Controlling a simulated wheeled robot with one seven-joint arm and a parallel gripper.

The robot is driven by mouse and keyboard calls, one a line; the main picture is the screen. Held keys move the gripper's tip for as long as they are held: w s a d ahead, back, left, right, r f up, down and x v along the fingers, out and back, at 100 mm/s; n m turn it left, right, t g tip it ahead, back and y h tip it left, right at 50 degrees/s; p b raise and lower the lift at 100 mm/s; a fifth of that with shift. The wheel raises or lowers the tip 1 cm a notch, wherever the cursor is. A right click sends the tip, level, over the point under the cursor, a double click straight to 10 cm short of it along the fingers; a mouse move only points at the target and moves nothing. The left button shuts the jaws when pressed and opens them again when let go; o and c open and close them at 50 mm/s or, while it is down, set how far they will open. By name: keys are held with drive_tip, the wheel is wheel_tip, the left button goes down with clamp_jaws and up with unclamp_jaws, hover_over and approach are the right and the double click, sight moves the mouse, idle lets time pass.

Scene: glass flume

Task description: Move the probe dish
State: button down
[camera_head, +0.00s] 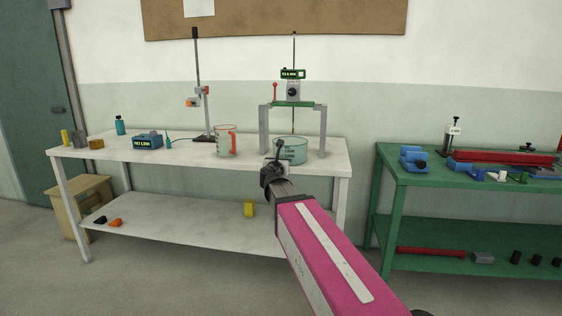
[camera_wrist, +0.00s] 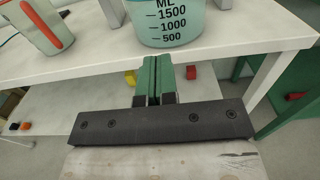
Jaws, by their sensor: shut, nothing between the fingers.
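A round teal vessel (camera_head: 291,150) with volume marks stands on the white table beneath a gauge frame (camera_head: 294,105); it seems to be the probe dish. A thin vertical rod of the gauge comes down toward it. In the wrist view its lower part (camera_wrist: 165,20) shows the marks 1500, 1000 and 500, and its top is cut off. My gripper (camera_wrist: 156,62) is shut and empty, its green fingers together just in front of the vessel, near the table's front edge. In the head view my gripper (camera_head: 277,150) overlaps the vessel's left side; the exact gap is unclear.
On the white table (camera_head: 185,155), a clear jug with a red handle (camera_head: 226,140) stands left of the vessel, with a clamp stand (camera_head: 198,95) behind. Several small items sit at far left. A green bench (camera_head: 395,172) stands right, past a gap.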

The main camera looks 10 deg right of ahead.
sight(286, 150)
drive_tip(key=x, duration=1.3)
drive_tip(key=shift+f, duration=0.1)
drive_tip(key=x, duration=0.9)
drive_tip(key=shift+w+d, duration=0.1)
drive_tip(key=shift+w, duration=0.15)
drive_tip(key=shift+s, duration=0.2)
